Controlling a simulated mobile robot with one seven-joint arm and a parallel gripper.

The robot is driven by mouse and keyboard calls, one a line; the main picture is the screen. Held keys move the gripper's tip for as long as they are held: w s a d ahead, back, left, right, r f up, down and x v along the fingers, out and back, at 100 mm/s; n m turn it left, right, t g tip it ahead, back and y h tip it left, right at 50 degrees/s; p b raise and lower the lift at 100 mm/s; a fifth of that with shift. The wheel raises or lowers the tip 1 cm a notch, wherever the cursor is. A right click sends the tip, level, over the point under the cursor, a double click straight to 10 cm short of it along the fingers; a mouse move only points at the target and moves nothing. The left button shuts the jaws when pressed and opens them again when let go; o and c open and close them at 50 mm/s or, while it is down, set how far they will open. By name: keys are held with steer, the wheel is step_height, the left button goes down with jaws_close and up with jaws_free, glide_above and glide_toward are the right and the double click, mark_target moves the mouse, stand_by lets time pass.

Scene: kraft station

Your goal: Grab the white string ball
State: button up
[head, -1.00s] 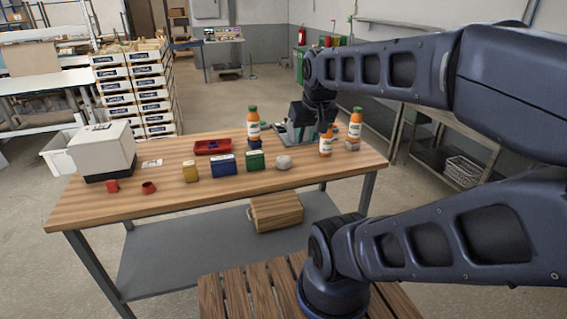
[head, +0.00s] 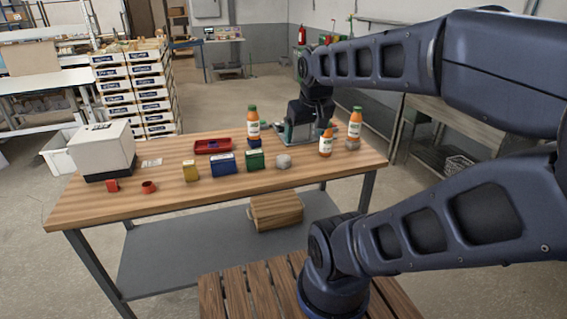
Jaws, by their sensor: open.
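A pale, whitish ball (head: 284,161) sits on the wooden table near its front middle, right of a green box. It looks like the white string ball. A second, greyer-brown ball (head: 352,144) sits at the right, by an orange bottle. My gripper (head: 298,134) is over the back right of the table, behind the pale ball and apart from it. It is open and points down. Its fingertips are small and hard to make out against a grey-green item behind.
Orange bottles stand at the right (head: 326,145), far right (head: 355,123) and back (head: 253,123). A green box (head: 255,160), blue box (head: 223,164), yellow box (head: 190,171) and red tray (head: 214,147) lie left. The table's (head: 240,190) front strip is clear.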

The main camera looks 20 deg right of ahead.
steer(key=w+d+f+n+g+h, duration=0.1)
steer(key=w+f+n+h, duration=0.1)
steer(key=w+n, duration=0.55)
steer(key=n+g+h, duration=0.1)
steer(key=n+h, duration=0.1)
steer(key=n, duration=1.4)
glide_toward(282, 157)
steer(key=d+f, duration=0.1)
steer(key=shift+a+x, duration=0.2)
steer(key=shift+x, duration=5.1)
steer(key=shift+w+f, duration=0.1)
steer(key=shift+w, duration=0.05)
steer(key=c, duration=1.1)
